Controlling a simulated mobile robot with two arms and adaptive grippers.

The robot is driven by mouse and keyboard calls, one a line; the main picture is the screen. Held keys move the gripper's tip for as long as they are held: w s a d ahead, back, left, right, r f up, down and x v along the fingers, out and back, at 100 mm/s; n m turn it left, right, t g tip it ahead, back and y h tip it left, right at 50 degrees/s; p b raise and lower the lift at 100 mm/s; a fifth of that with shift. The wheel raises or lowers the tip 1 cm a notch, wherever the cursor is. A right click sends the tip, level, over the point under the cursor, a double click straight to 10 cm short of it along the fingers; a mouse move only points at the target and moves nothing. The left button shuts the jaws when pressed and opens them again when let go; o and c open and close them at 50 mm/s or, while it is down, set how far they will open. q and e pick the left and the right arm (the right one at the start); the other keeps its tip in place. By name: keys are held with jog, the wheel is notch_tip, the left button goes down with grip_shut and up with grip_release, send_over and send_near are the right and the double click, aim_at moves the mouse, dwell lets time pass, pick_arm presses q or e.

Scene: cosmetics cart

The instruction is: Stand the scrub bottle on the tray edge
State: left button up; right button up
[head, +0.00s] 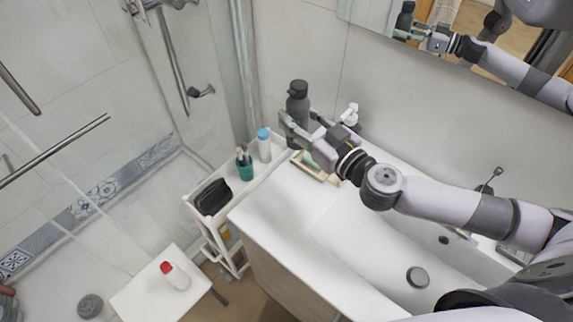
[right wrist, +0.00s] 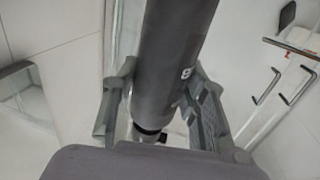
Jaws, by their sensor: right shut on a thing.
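A dark grey bottle with a dark cap, which I take to be the scrub bottle (head: 298,103), is upright at the back corner of the washbasin counter. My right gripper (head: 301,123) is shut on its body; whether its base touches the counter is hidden. In the right wrist view the bottle (right wrist: 172,60) stands between both fingers of the gripper (right wrist: 163,92). The white cart's top tray (head: 241,189) is left of the counter, down-left of the bottle. My left gripper is not in view.
The tray holds a black pouch (head: 212,197), a green cup with brushes (head: 244,167) and a blue-capped bottle (head: 264,147). A soap dish (head: 313,171) and a white pump bottle (head: 349,114) are near my right gripper. A red-capped bottle (head: 176,276) lies on a white stool (head: 143,298).

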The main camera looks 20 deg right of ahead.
jog(key=shift+w+a+f, duration=0.3)
jog(key=shift+w+a, duration=0.05)
jog(key=shift+a, duration=0.05)
jog(key=shift+s+a+f+b, duration=0.3)
jog(key=shift+a+f+b, duration=0.15)
jog(key=shift+f, duration=0.2)
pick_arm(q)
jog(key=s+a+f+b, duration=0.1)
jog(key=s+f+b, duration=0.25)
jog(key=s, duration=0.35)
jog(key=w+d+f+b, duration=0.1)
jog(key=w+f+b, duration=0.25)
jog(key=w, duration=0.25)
pick_arm(e)
jog(key=f, duration=0.5)
jog(key=s+f+b, duration=0.1)
jog(key=f, duration=0.4)
jog(key=d+f, duration=0.1)
jog(key=f, duration=0.4)
jog(key=shift+s+d+f, duration=0.1)
jog(key=shift+s+f, duration=0.2)
jog(key=shift+f, duration=0.1)
jog(key=shift+w+f+b, duration=0.1)
jog(key=shift+f+b, duration=0.65)
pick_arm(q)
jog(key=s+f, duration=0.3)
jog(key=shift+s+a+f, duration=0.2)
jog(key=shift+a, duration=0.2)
pick_arm(e)
jog(key=shift+r, duration=0.1)
